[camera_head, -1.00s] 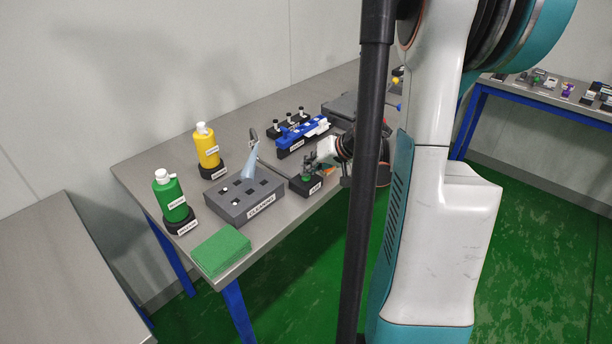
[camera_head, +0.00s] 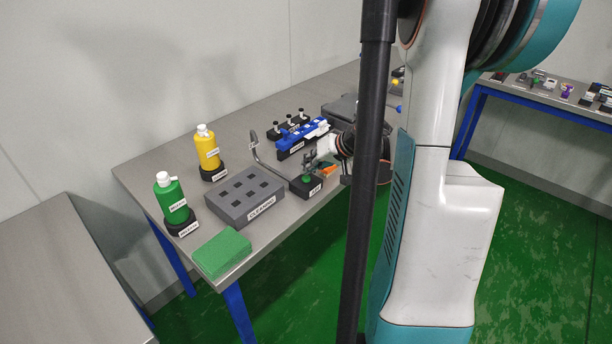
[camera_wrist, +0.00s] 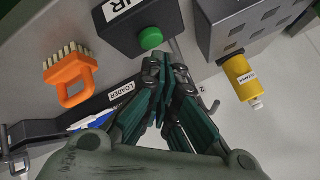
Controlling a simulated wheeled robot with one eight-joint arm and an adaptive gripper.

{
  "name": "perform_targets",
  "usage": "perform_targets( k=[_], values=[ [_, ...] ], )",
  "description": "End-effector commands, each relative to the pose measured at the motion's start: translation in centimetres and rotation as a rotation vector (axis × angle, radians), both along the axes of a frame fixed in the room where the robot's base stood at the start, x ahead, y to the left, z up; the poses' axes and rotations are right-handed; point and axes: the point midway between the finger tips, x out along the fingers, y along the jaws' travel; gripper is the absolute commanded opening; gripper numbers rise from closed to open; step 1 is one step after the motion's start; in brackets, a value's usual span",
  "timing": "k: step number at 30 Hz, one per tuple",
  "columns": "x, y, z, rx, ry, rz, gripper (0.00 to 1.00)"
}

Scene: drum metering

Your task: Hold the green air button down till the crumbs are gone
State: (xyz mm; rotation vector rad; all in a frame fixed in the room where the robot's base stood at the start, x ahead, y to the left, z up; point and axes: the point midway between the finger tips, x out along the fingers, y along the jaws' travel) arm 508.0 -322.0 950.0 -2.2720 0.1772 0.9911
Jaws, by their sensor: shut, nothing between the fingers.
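The air box (camera_head: 314,189) is black with a white label and stands at the right end of the grey cleaning block (camera_head: 232,212). Its round green air button (camera_wrist: 150,38) shows in the wrist view. My gripper (camera_head: 307,161) is shut and empty over the box; in the wrist view its fingertips (camera_wrist: 165,62) are close to the button, and I cannot tell whether they touch it. A bent grey nozzle tube (camera_head: 262,160) rises behind the block, with no pale jet showing. The block's dark square pockets show no crumbs that I can make out at this size.
A green bottle (camera_head: 170,195) and a yellow bottle (camera_head: 207,150) stand left of and behind the block. A green pad (camera_head: 222,252) lies at the front corner. An orange brush (camera_wrist: 70,78) and a blue loader (camera_head: 300,135) are near my gripper.

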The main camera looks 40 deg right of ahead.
Motion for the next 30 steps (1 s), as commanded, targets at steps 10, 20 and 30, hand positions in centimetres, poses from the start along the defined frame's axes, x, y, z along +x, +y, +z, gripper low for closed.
perform_targets(
  k=[10, 20, 30],
  values=[
    [0.0, 0.0, 0.4, 0.0, 0.0, 0.0, 0.0],
    [0.0, 0.0, 2.2, 0.0, 0.0, 0.0, 0.0],
    [0.0, 0.0, 5.2, 0.0, 0.0, 0.0, 0.0]
  ],
)
